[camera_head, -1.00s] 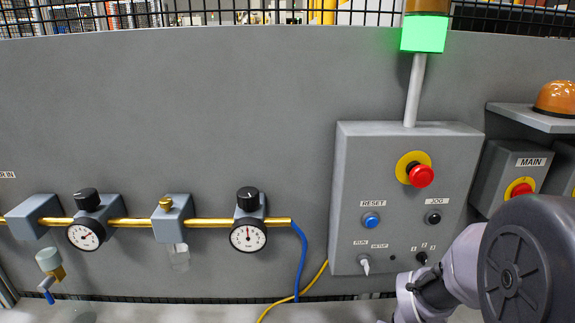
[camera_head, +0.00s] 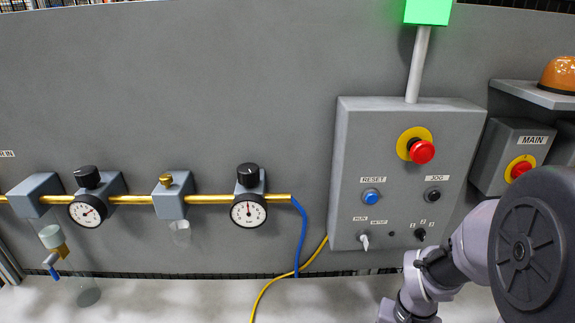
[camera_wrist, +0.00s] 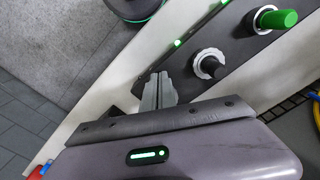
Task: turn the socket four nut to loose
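A green ribbed cap (camera_wrist: 279,19) sits on another black fitting farther up and right. No number is readable, so I cannot tell which is socket four. My gripper (camera_wrist: 158,84) is at lower left of the pale nut, apart from it. Its two grey fingers look close together with nothing seen between them. In the head view my gripper is not in sight, and neither are the nuts.
Green lights (camera_wrist: 177,42) line the plate's edge. In the head view, a control box (camera_head: 400,150) with a red button and a brass pipe with gauges (camera_head: 248,211) fill the wall.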

